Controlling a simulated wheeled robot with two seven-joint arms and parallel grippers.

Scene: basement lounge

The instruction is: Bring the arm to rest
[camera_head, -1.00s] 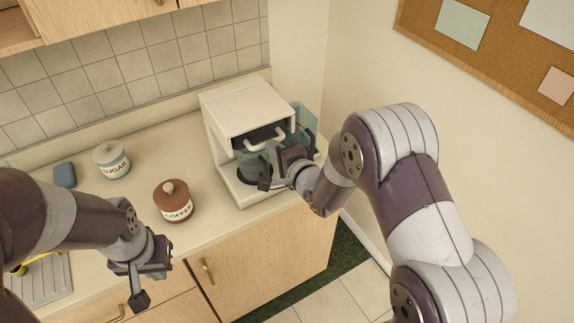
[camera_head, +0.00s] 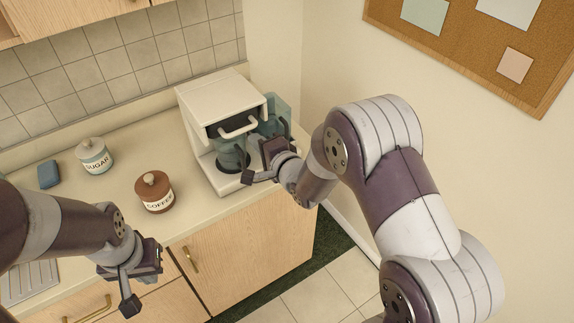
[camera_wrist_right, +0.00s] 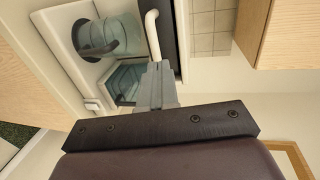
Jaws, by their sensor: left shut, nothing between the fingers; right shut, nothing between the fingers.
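My left gripper (camera_head: 130,303) is shut and empty, hanging in front of the counter edge at the lower left. My right gripper (camera_head: 249,177) is shut and empty, close in front of the white coffee machine (camera_head: 209,96). In the right wrist view its closed fingers (camera_wrist_right: 157,86) show near the machine's white handle (camera_wrist_right: 152,36) and bluish glass parts. A bluish jug (camera_head: 231,153) sits in the machine's bay. I cannot tell whether the right gripper touches the machine.
A brown coffee jar (camera_head: 154,192), a white and blue sugar jar (camera_head: 93,156) and a small blue block (camera_head: 49,174) stand on the counter (camera_head: 119,180). A wall with a corkboard (camera_head: 480,45) is at the right. Cabinet doors (camera_head: 245,245) are below.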

